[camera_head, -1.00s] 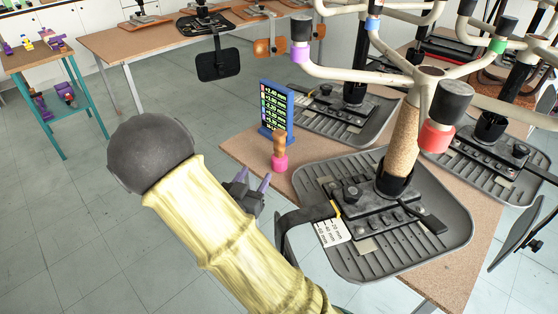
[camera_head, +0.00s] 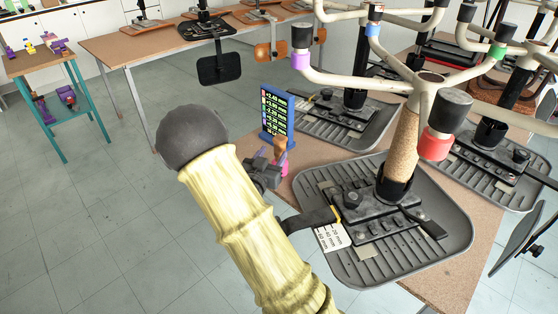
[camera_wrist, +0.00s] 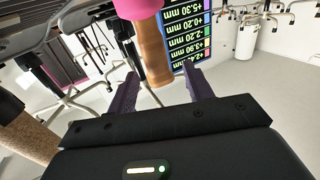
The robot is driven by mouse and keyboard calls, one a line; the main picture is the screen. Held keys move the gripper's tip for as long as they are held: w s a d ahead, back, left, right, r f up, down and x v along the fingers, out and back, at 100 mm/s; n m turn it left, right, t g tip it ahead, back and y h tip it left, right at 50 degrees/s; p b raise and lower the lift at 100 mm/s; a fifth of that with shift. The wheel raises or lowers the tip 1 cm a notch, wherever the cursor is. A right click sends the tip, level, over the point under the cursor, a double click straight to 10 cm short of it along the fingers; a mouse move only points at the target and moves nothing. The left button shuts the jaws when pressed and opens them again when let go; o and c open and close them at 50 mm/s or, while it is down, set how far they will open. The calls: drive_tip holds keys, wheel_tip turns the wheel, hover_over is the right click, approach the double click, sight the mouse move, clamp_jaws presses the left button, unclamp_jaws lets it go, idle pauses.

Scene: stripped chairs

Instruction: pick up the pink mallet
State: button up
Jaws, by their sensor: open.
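The pink mallet stands on the brown table in the head view, its pink head down (camera_head: 285,165) and its wooden handle up, partly hidden by my gripper. My gripper (camera_head: 270,160) is right beside it, at the table's left edge. In the wrist view, which looks upside down, the mallet's brown handle (camera_wrist: 151,50) shows between the two purple fingers of my gripper (camera_wrist: 160,75), with the pink head at the top. The fingers are open, with gaps on both sides of the handle.
A blue board (camera_head: 278,112) with coloured number lines stands just behind the mallet. A grey ribbed chair seat (camera_head: 440,255) with a black mechanism lies to the right, close to my arm. Pale curved chair legs (camera_head: 350,75) reach overhead.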

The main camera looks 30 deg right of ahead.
sight(279, 148)
drive_tip(key=shift+w+d, duration=0.1)
drive_tip(key=x, duration=0.4)
drive_tip(key=shift+d+r, duration=0.1)
drive_tip(key=shift+d, duration=0.4)
drive_tip(key=shift+w+d, duration=0.1)
drive_tip(key=shift+w, duration=0.1)
drive_tip(key=shift+w, duration=0.1)
drive_tip(key=shift+s, duration=0.2)
clamp_jaws()
